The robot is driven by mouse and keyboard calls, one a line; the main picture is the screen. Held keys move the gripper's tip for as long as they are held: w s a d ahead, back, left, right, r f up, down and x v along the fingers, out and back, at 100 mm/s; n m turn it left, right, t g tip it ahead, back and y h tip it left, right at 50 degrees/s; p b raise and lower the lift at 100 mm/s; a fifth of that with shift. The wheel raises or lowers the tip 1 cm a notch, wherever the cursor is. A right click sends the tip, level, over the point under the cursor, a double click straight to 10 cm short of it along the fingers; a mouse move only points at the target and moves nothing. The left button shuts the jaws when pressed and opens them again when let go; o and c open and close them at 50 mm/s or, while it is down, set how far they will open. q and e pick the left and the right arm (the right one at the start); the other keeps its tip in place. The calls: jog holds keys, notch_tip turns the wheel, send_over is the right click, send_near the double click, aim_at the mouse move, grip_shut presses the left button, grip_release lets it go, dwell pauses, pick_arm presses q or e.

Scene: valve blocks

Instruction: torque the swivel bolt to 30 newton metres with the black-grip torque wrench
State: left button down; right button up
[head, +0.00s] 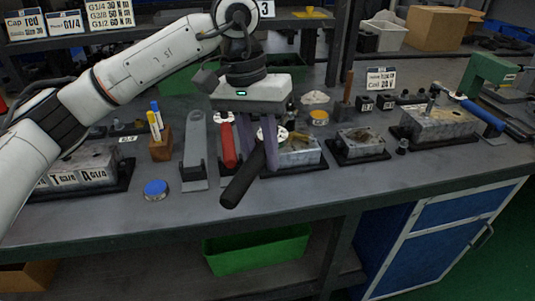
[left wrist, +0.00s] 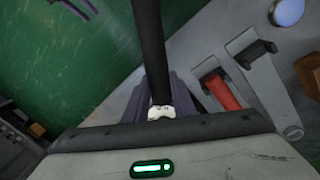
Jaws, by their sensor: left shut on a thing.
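My left gripper (head: 268,165) is shut on the black-grip torque wrench and holds it above the front of the bench. The wrench's black grip (head: 241,180) slants down to the left, past the bench's front part. In the left wrist view the black grip (left wrist: 150,50) runs up from between the fingers, with a pale collar (left wrist: 161,112) at its base. The wrench head is largely hidden behind the fingers. A valve block (head: 300,154) on a black base stands behind the gripper, partly hidden. I cannot make out the swivel bolt. Purple fingers, apparently my right gripper (left wrist: 76,8), show at the wrist view's top edge.
A red-handled tool (head: 227,145) stands in a grey holder left of the gripper. Further right are a smaller block (head: 361,141) and a larger block (head: 440,124) with a blue-grip wrench (head: 482,113). A blue-lidded tin (head: 155,189) sits front left. The bench front right is clear.

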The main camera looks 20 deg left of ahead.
pick_arm(q)
jog(key=shift+a+m, duration=0.3)
jog(key=shift+a, duration=0.1)
jog(key=shift+d, duration=0.1)
jog(key=shift+d+n, duration=0.9)
jog(key=shift+d, duration=0.3)
jog(key=shift+r, duration=0.15)
notch_tip(320, 180, up, 8)
jog(key=p, duration=0.5)
jog(key=shift+f, duration=0.2)
